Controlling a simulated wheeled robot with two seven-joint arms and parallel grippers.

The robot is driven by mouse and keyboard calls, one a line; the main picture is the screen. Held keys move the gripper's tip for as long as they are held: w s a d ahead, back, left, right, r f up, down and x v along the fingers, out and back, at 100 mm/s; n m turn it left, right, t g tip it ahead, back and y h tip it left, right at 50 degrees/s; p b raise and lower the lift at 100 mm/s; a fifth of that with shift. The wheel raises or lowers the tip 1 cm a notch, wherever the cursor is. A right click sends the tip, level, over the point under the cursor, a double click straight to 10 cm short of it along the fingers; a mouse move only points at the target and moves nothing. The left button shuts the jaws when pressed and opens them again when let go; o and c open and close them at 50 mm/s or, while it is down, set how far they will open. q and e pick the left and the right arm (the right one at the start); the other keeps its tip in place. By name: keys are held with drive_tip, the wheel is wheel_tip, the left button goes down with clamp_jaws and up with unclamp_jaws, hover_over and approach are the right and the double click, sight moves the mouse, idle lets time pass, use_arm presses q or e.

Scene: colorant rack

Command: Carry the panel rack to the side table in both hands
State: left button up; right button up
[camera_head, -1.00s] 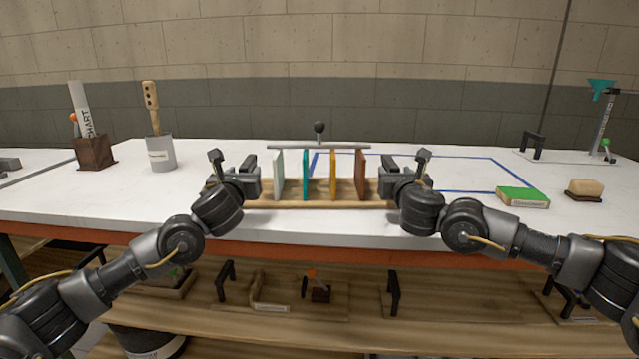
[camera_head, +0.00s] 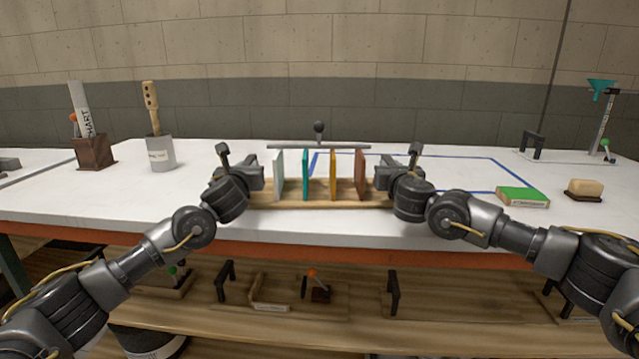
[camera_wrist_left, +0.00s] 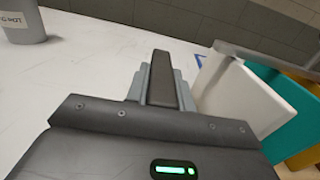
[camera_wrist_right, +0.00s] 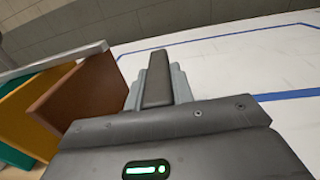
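The panel rack (camera_head: 320,203) stands on the white table with upright white (camera_head: 279,174), teal (camera_head: 306,175), yellow (camera_head: 333,175) and brown (camera_head: 360,175) panels on its wooden base. A grey bar crosses behind them. My left gripper (camera_head: 257,178) is at the rack's left end, beside the white panel, which also shows in the left wrist view (camera_wrist_left: 240,98). My right gripper (camera_head: 383,176) is at the right end, beside the brown panel, also in the right wrist view (camera_wrist_right: 88,95). In each wrist view the near finger hides the other, so opening and contact with the rack are unclear.
Another white surface (camera_head: 30,178) lies at far left across a narrow gap. A grey cup (camera_head: 160,154) and brown holder (camera_head: 95,152) stand left. A green-topped block (camera_head: 523,196) and a sponge-like block (camera_head: 585,187) lie right.

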use_arm(q)
clamp_jaws()
use_arm(e)
clamp_jaws()
use_arm(q)
drive_tip(key=shift+r, duration=0.15)
use_arm(e)
drive_tip(key=shift+r, duration=0.15)
